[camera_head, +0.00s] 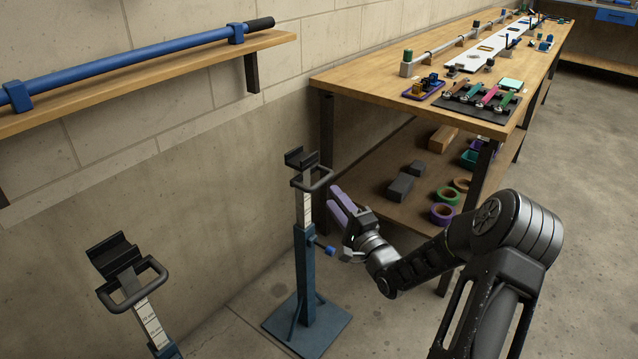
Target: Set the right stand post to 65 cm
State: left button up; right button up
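The right stand (305,262) is a blue square post on a flat blue base plate on the floor. A pale inner post with a marked scale (304,208) rises from it, with a black cradle (300,159) and a loop handle (318,180) on top. The scale is too small to read. A blue knob (330,250) sticks out on its right side. My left gripper is not in view.
A similar left stand (149,325) stands at the lower left, partly cut off. A wall shelf (190,66) holds a long blue tube (130,57). A wooden workbench (375,81) with tools and a lower shelf stands behind my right arm. The floor around the right stand is clear.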

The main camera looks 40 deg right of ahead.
aim_at(321, 180)
jog(key=shift+w+d+r+b, duration=0.15)
jog(key=shift+w+r+b, duration=0.05)
jog(key=shift+w, duration=1.1)
jog(key=shift+w+d+r+b, duration=0.1)
jog(key=shift+w+r+b, duration=0.15)
jog(key=shift+w, duration=1)
jog(key=shift+w+d+r+b, duration=0.15)
jog(key=shift+w+b, duration=0.05)
jog(key=shift+w, duration=1.1)
jog(key=shift+c, duration=0.4)
grip_shut()
